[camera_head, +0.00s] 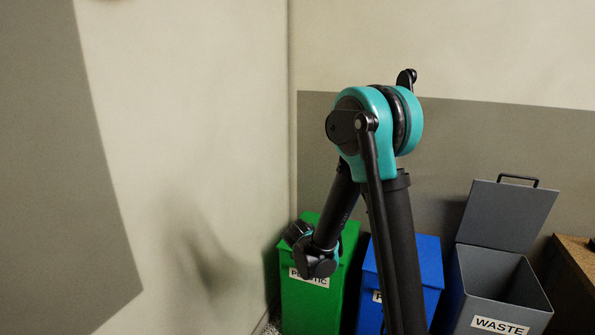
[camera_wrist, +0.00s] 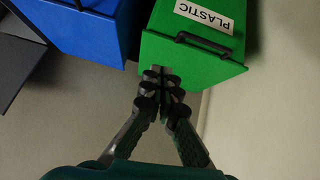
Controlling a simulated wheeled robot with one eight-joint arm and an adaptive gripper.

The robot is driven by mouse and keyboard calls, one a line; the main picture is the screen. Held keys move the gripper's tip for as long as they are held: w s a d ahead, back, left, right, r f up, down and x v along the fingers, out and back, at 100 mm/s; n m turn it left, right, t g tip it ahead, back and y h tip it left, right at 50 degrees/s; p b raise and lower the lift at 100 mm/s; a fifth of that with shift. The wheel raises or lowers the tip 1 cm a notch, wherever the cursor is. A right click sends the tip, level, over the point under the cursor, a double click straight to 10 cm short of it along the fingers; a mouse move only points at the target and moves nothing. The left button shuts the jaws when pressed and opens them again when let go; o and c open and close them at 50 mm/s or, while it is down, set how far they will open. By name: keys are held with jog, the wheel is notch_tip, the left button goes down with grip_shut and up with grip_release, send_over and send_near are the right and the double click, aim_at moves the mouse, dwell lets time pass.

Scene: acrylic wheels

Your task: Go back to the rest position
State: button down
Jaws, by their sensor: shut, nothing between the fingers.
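My gripper (camera_wrist: 161,82) shows in the wrist view with its fingers together and nothing between them. Its fingertips overlap the near edge of the green bin's top in that view; I cannot tell whether they touch it. In the head view my arm is bent, with its black and teal elbow high and its forearm reaching down to the left. The wrist end is in front of the green bin, and the fingers are hidden there.
A green bin marked PLASTIC (camera_head: 305,305) stands in the corner by the wall, its lid shut. A blue bin (camera_head: 430,262) is beside it, partly behind my arm. A grey WASTE bin (camera_head: 500,283) stands open at right. A wooden surface (camera_head: 578,248) is at the far right.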

jog(key=s+d+n+g+y, duration=0.1)
jog(key=s+d, duration=0.2)
jog(key=s, duration=0.6)
jog(key=s+d+r+n+g+y, duration=0.1)
jog(key=s+d, duration=0.3)
jog(key=s, duration=0.5)
jog(key=s+d+r+n+g+y, duration=0.1)
jog(key=s+d, duration=0.3)
jog(key=s, duration=0.5)
jog(key=shift+n+g+y, duration=0.3)
jog(key=shift+g+y, duration=0.1)
